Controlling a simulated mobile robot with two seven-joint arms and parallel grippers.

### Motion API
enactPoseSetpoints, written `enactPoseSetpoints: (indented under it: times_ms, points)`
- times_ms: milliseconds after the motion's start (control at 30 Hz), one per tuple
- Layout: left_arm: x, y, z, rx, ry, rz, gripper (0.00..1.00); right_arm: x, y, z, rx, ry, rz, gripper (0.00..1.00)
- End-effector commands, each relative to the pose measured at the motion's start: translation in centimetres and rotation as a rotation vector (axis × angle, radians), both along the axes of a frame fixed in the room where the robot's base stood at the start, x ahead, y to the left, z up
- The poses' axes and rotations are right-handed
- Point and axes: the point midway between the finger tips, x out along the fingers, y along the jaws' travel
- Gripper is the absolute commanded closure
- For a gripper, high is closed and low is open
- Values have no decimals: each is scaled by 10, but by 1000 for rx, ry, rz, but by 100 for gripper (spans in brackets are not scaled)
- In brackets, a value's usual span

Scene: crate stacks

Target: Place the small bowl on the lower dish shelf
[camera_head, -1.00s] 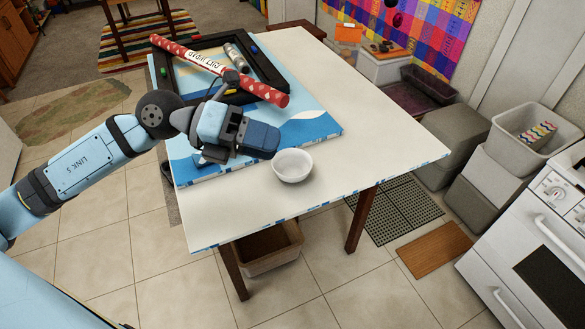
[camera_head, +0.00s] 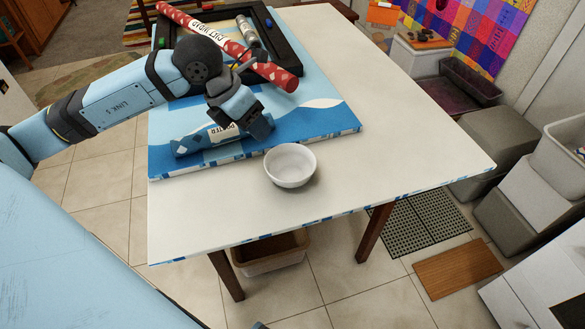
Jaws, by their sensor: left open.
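The small white bowl (camera_head: 290,176) stands upright on the bare part of the white table (camera_head: 380,190), just in front of a blue and white mat. My left gripper (camera_head: 262,126) comes in from the left. It is open and empty, above the mat, behind and slightly left of the bowl, apart from it. I see no dish shelf in the view. My right gripper is not in view.
A red patterned tube (camera_head: 190,24) lies across a black tray (camera_head: 282,50) on the mat (camera_head: 325,120); a blue labelled tube (camera_head: 190,144) lies near my gripper. The table is clear right of the bowl. Grey bins (camera_head: 490,140) stand beyond its right side.

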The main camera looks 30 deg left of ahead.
Motion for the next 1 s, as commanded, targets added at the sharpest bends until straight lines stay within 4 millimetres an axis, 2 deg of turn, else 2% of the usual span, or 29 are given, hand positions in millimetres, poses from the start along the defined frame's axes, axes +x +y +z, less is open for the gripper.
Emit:
enactPoseSetpoints:
  times_ms: [133,467,700,1000]
  points:
    - [8,-10,-25,-4,1,0,58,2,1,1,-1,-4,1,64]
    - [18,-20,-51,-3,2,0,58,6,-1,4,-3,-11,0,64]
    - [29,-32,-81,-2,2,0,58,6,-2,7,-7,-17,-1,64]
    - [31,-34,-87,-1,-1,-1,58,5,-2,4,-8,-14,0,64]
